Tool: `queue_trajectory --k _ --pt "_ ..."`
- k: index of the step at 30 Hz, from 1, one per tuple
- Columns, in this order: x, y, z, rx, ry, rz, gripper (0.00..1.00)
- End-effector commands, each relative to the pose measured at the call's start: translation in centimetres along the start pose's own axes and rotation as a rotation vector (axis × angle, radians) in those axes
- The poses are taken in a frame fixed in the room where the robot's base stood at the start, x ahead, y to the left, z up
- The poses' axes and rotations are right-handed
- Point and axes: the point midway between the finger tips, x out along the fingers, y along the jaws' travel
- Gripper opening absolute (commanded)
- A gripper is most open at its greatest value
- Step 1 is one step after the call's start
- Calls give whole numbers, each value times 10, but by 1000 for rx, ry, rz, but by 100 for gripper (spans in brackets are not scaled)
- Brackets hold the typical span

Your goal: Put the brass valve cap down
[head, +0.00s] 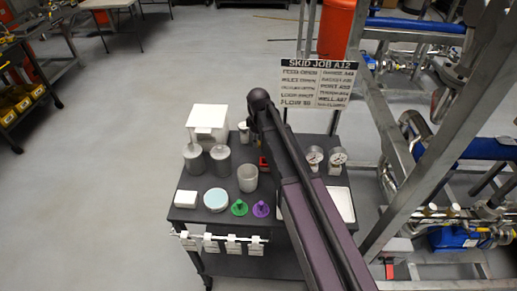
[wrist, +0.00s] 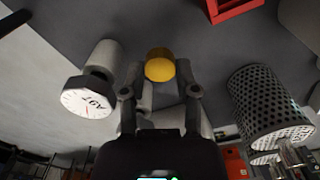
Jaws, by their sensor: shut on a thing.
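The brass valve cap (wrist: 160,68) is a round, yellow-gold piece in the middle of the wrist view. My gripper (wrist: 158,78) is shut on it, with one dark finger on each side. Dark grey surface shows behind the cap; I cannot tell whether the cap touches it or hangs above it. In the head view my arm reaches over the dark cart (head: 182,213). It hides the cap and my fingers there.
The wrist view shows a white-faced part (wrist: 88,97) at left, a perforated metal cylinder (wrist: 266,108) at right and a red holder (wrist: 232,8) above. On the cart stand grey cylinders (head: 220,160), a cup (head: 247,178), gauges (head: 337,158), green (head: 239,208) and purple (head: 261,209) pieces.

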Motion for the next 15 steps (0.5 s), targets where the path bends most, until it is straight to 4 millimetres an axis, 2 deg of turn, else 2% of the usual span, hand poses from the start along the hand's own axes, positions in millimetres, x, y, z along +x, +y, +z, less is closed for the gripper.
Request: queue_trajectory --k 8,15 --pt "2 0 0 -1 0 0 13" --pt "19 0 0 -1 0 0 13"
